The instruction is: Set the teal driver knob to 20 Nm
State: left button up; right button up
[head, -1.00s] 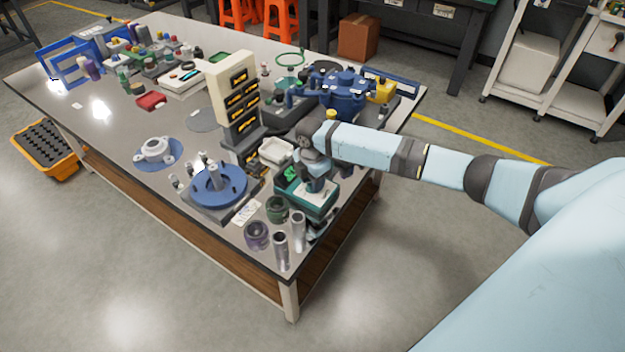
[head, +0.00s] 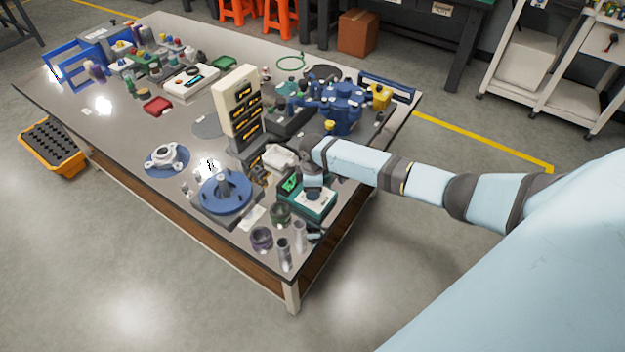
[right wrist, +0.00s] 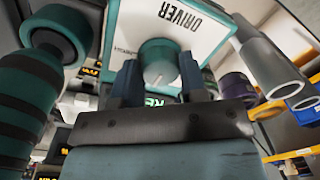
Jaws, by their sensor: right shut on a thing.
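The driver is a teal box with a white panel (right wrist: 128,22) lettered "DRIVER" in the right wrist view. In the head view the driver (head: 322,207) stands near the table's front right corner. Its teal knob (right wrist: 160,58) has a pale face with a pointer mark. My right gripper (right wrist: 160,82) has one finger on each side of the knob and is shut on it. The scale and the setting are not readable. My left gripper is out of view.
Purple (head: 262,239) and green rings and grey metal tubes (head: 285,252) stand close in front of the driver. A blue round fixture (head: 226,192) is to its left, and a blue machine (head: 342,105) is behind. A teal-and-black cylindrical tool (right wrist: 45,80) is close to the right wrist.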

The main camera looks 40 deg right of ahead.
jog(key=m+p, duration=0.2)
jog(key=m, duration=0.1)
jog(key=shift+r, duration=0.25)
jog(key=shift+m+p, duration=0.8)
jog(key=shift+p, duration=0.1)
jog(key=shift+f+m+p, duration=0.1)
jog(key=shift+m+p, duration=0.45)
jog(key=shift+m, duration=0.15)
pick_arm(q)
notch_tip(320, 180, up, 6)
jog(key=p, duration=0.1)
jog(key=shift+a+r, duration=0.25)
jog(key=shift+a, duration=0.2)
pick_arm(e)
jog(key=shift+f+m, duration=0.1)
jog(key=shift+m, duration=0.8)
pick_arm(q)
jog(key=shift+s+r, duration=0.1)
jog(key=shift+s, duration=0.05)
pick_arm(e)
jog(key=o, duration=0.9)
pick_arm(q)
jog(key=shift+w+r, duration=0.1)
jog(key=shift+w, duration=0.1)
